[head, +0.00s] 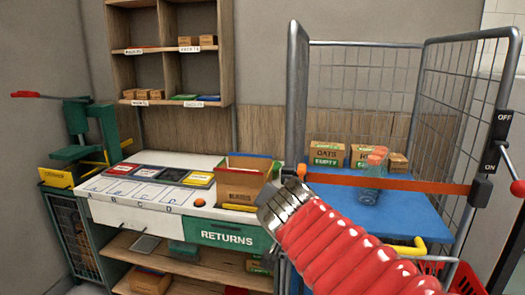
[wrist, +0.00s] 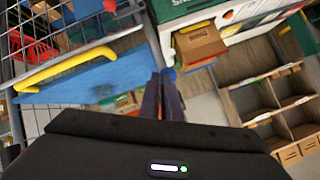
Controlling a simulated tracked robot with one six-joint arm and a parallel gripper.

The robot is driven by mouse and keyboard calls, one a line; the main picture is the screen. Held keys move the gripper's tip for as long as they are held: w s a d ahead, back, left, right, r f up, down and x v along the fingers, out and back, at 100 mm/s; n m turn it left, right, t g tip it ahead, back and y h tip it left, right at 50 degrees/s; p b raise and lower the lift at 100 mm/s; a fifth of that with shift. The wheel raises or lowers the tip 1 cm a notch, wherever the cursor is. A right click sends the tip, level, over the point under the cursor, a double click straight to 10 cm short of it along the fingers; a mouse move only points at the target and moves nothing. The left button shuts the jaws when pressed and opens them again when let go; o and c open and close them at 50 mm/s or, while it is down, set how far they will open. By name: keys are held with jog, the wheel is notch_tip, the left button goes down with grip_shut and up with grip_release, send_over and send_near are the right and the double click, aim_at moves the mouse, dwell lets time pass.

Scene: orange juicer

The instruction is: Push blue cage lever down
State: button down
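The cage (head: 297,100) is a grey wire-mesh cart with a blue shelf (head: 340,205) on the right of the head view. On its right post is a black OFF/ON plate (head: 496,145) with a lever ending in a red knob (head: 517,188). The lever slants down and the knob is near the height of the ON label. My gripper (wrist: 161,73) shows in the wrist view with its two dark fingers close together and nothing visible between them. The head view does not show the fingers.
An orange bar (head: 400,182) crosses the cage front. A yellow handle (head: 408,250) is below it and shows in the wrist view (wrist: 62,68). Boxes (head: 327,153) and a clear bottle (head: 371,178) stand inside. A white returns counter (head: 130,208) holds an open carton (head: 240,185).

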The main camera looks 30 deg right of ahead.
jog(key=shift+f, duration=0.65)
jog(key=s+a+r, duration=0.1)
jog(key=s+a, duration=0.4)
jog(key=s, duration=0.5)
jog(key=shift+s+r, duration=0.25)
dwell(0.5)
jog(key=s+a+f+n+g+y, duration=0.4)
jog(key=a+f+n+y, duration=0.1)
jog(key=a+f+n, duration=0.6)
notch_tip(320, 180, down, 2)
jog(key=shift+n+y, duration=0.4)
jog(key=shift+n, duration=0.4)
